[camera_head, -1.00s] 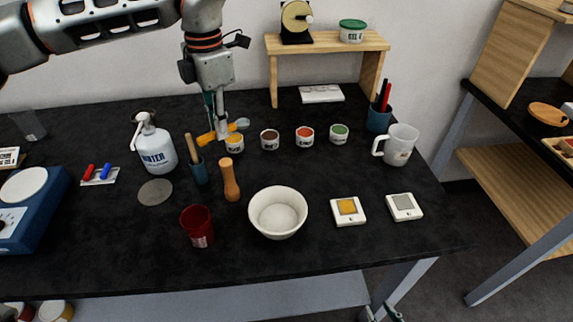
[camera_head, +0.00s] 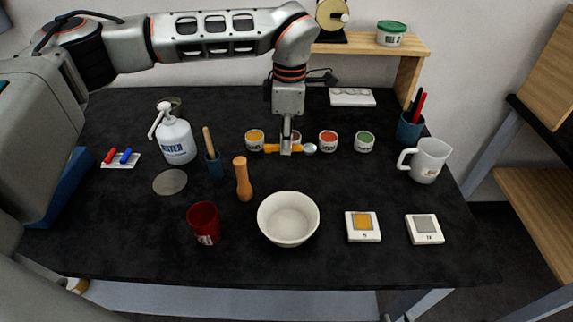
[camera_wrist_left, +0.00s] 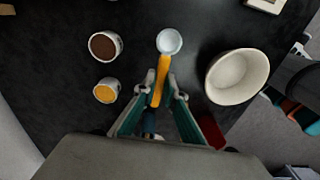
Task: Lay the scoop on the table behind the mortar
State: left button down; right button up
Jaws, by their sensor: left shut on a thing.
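The mortar is a white bowl (camera_head: 288,219) near the front middle of the black table; it also shows at the right of the left wrist view (camera_wrist_left: 236,77). The scoop (camera_head: 309,148) has an orange-yellow handle and a round pale bowl. My left gripper (camera_head: 286,151) is shut on its handle, with the bowl pointing right in the head view. The scoop and gripper are behind the mortar, just in front of the small pots. In the left wrist view the handle (camera_wrist_left: 162,73) lies between the fingertips (camera_wrist_left: 163,94). I cannot tell whether the scoop touches the table. My right gripper is not in view.
Small pots, orange (camera_head: 254,140), red (camera_head: 328,141) and green (camera_head: 364,142), stand behind the scoop; a brown one is partly hidden. A wooden pestle (camera_head: 243,180) and red cup (camera_head: 204,223) stand left of the mortar. Bare table lies between mortar and scoop.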

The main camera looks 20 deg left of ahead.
aim_at(286, 174)
pick_arm(q)
notch_tip(286, 174, down, 8)
jog(key=shift+f, duration=0.1)
dwell(0.4)
jog(key=c, duration=2.1)
grip_release()
jog(key=shift+f, duration=0.1)
notch_tip(286, 174, up, 12)
jog(key=shift+w+d+r, duration=0.1)
jog(key=shift+d+r, duration=0.05)
jog(key=shift+r, duration=0.05)
jog(key=shift+f, duration=0.1)
